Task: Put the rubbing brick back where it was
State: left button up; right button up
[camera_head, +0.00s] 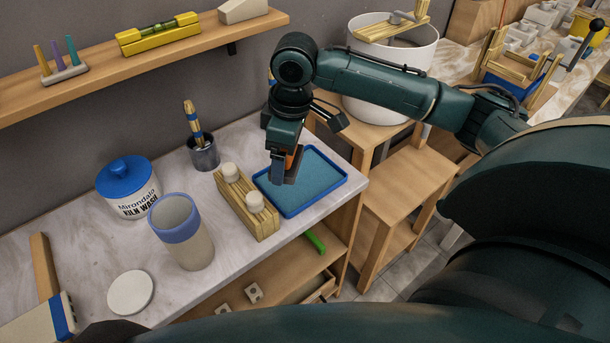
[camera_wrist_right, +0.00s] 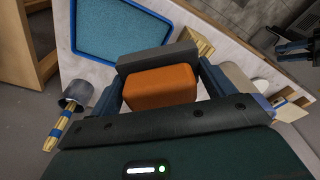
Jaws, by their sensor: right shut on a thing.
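My right gripper (camera_head: 285,168) points down over the blue-rimmed tray (camera_head: 338,181) in the head view. It is shut on the rubbing brick (camera_head: 294,156), an orange block with a dark grey slab seemingly at its far side. In the right wrist view the brick's orange part (camera_wrist_right: 160,87) sits between the two fingers. The tray (camera_wrist_right: 77,26) shows past it, with a flat blue inside. I cannot tell whether the brick touches the tray. A dark shape at the right edge of the wrist view may be my left gripper (camera_wrist_right: 294,50); its jaws are unclear.
A wooden block with white knobs (camera_head: 247,206) stands just left of the tray. A tool cup (camera_head: 204,153), a blue-lidded jar (camera_head: 128,187), a blue-rimmed tumbler (camera_head: 183,232) and a white disc (camera_head: 130,292) stand further left. The table edge is close in front.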

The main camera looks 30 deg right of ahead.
jog(key=w+d+f+n+b, duration=0.2)
jog(key=w+d+n, duration=0.3)
jog(key=n, duration=0.4)
jog(key=n+g, duration=0.1)
send_near(298, 180)
notch_tip(298, 180, down, 6)
jog(key=shift+w+a, duration=0.1)
jog(key=shift+a, duration=0.05)
jog(key=shift+f, duration=0.1)
jog(key=o, duration=0.9)
jog(key=shift+o, duration=0.2)
notch_tip(298, 180, up, 12)
jog(key=d, duration=0.1)
jog(key=shift+d+b, duration=0.2)
jog(key=shift+b, duration=0.2)
